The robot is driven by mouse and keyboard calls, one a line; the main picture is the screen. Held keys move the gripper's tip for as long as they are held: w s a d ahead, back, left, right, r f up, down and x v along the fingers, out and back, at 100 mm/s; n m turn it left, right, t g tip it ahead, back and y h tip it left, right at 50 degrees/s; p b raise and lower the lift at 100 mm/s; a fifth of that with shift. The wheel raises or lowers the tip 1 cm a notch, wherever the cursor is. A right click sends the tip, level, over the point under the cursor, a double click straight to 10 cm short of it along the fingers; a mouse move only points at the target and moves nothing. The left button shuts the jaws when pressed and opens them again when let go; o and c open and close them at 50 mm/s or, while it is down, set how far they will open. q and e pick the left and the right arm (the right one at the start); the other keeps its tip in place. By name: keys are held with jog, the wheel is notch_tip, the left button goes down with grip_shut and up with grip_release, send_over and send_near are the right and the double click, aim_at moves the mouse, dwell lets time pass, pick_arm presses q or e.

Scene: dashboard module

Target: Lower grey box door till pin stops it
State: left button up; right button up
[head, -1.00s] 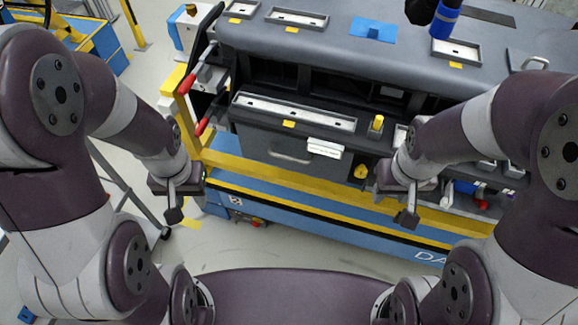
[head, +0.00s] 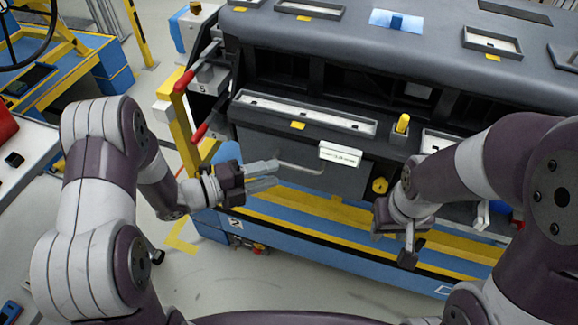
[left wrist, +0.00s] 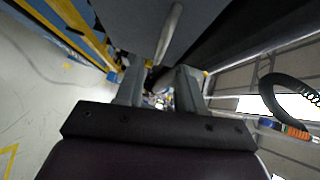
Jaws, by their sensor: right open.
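The grey box door (head: 345,178) is a dark grey panel low on the front of the dashboard module, with a light bar handle (head: 305,170) and a white label above. It looks upright, flush with the front. My left gripper (head: 277,173) points right, its two fingers apart, close to the handle's left end. In the left wrist view the handle (left wrist: 170,32) lies ahead of the open fingers (left wrist: 160,88); no contact shows. My right gripper (head: 408,256) hangs pointing down, right of the door, open and empty. I cannot identify the stopping pin.
A yellow rail (head: 335,204) and blue base run below the door. A red-handled lever (head: 185,80) stands at the left. A yellow peg (head: 402,122) and a yellow knob (head: 380,185) sit right of the door. Floor is free in front.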

pick_arm(q)
jog(key=x, duration=0.6)
jog(key=shift+c, duration=0.3)
grip_shut()
jog(key=s+a+f+m+t+h+b, duration=0.1)
jog(key=s+f+b, duration=0.5)
jog(key=b, duration=1.1)
jog(key=a+m+h, duration=0.1)
jog(key=m+h, duration=0.1)
jog(key=m, duration=0.1)
jog(key=shift+t, duration=0.4)
